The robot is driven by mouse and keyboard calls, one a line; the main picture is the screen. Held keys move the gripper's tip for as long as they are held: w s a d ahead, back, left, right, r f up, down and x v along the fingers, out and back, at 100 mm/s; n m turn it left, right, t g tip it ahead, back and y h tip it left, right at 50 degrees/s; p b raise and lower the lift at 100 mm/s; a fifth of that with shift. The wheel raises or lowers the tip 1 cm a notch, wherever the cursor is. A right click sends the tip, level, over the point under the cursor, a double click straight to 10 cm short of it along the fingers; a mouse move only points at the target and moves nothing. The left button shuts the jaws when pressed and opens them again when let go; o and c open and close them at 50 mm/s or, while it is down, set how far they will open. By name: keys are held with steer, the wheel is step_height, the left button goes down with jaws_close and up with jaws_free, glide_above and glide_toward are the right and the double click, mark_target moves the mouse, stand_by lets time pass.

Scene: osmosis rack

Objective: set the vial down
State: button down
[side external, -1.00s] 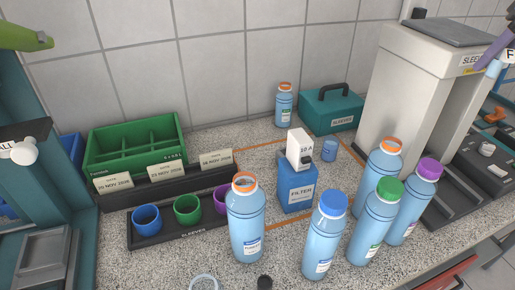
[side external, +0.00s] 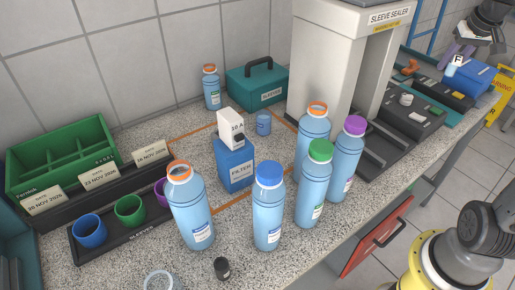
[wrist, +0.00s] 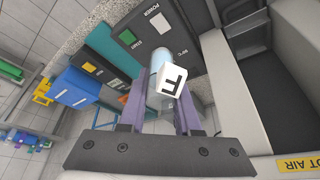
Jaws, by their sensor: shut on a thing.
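I cannot tell how high the vial is above the bench.
The tall sleeve sealer (side external: 325,60) stands left of my gripper. A blue box (side external: 482,80) and black panels (side external: 415,118) lie around the vial. Several capped bottles (side external: 268,215) crowd the near bench.

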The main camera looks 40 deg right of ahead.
steer(key=w+a+n+y, duration=0.1)
steer(key=w+a+n, duration=0.2)
steer(key=w+a, duration=0.8)
steer(key=w+a+r+n+t+y, duration=0.1)
steer(key=w+a+n, duration=0.15)
steer(key=a, duration=1.55)
steer(key=w+a+n+y, duration=0.1)
steer(key=w+a+n, duration=0.4)
steer(key=a, duration=1)
steer(key=n+g+y, duration=0.1)
steer(key=n+y, duration=0.2)
steer(key=n, duration=0.4)
glide_above(129, 261)
steer(key=s, duration=0.1)
steer(key=shift+m, duration=0.25)
steer(key=f, duration=1.3)
steer(key=d+f, duration=0.1)
steer(key=f, duration=0.6)
steer(key=shift+f, duration=2.8)
steer(key=shift+f, duration=0.1)
